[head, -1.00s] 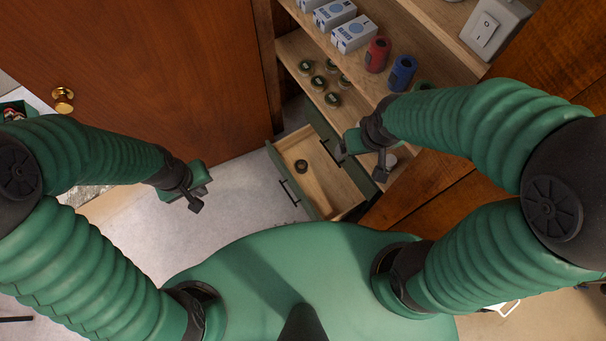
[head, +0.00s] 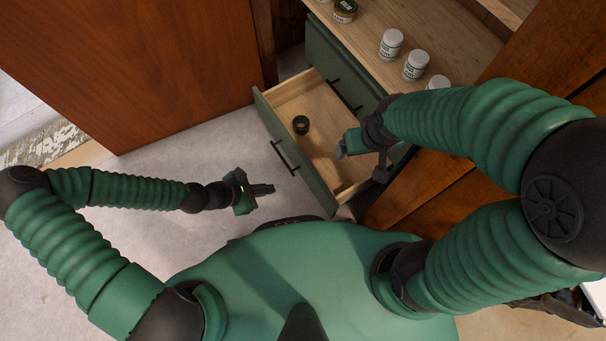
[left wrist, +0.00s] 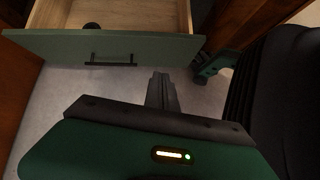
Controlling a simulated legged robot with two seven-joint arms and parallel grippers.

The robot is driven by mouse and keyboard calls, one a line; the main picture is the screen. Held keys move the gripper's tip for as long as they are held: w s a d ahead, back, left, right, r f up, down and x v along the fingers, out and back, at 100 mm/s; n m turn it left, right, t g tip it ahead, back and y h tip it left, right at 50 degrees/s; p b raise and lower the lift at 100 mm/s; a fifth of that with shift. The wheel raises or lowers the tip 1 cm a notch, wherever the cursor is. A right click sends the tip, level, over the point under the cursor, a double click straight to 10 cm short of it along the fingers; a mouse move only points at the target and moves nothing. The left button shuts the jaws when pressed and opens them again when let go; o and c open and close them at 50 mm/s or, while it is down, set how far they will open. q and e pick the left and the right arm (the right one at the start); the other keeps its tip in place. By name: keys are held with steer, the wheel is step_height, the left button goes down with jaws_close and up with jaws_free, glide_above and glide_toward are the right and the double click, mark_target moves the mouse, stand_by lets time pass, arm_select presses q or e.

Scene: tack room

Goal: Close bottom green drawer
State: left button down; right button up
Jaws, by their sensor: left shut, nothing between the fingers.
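The bottom green drawer (head: 296,150) is pulled open from the cabinet, with its wooden inside showing and a small dark round item (head: 301,125) in it. Its front has a black bar handle (head: 285,157), which also shows in the left wrist view (left wrist: 110,62). My left gripper (head: 262,189) is shut and empty, in front of the drawer front and apart from it. In the left wrist view its fingers (left wrist: 162,92) point toward the drawer front (left wrist: 150,48). My right gripper (head: 362,158) hangs over the right side of the drawer; its finger gap is not clear.
Above the drawer, a wooden shelf (head: 400,25) holds several white jars (head: 391,43) and a dark tin (head: 345,10). Another green drawer with a handle (head: 338,90) is shut behind the open one. A brown door (head: 130,60) stands at left. The pale floor (head: 160,155) before the drawer is clear.

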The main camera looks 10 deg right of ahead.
arm_select(q)
steer(key=w+d+f+n+b, duration=0.1)
steer(key=w+d+f+b, duration=0.2)
steer(key=d+f+b, duration=0.2)
steer(key=w+d+f+n+t+b, duration=0.1)
steer(key=w+d+f+b, duration=0.2)
steer(key=d+b, duration=0.3)
steer(key=shift+d+f+h, duration=0.3)
steer(key=shift+d+f, duration=0.15)
steer(key=shift+f, duration=0.4)
arm_select(e)
steer(key=s+x, duration=0.2)
steer(key=x, duration=1)
steer(key=shift+s+f, duration=0.35)
steer(key=shift+f, duration=0.25)
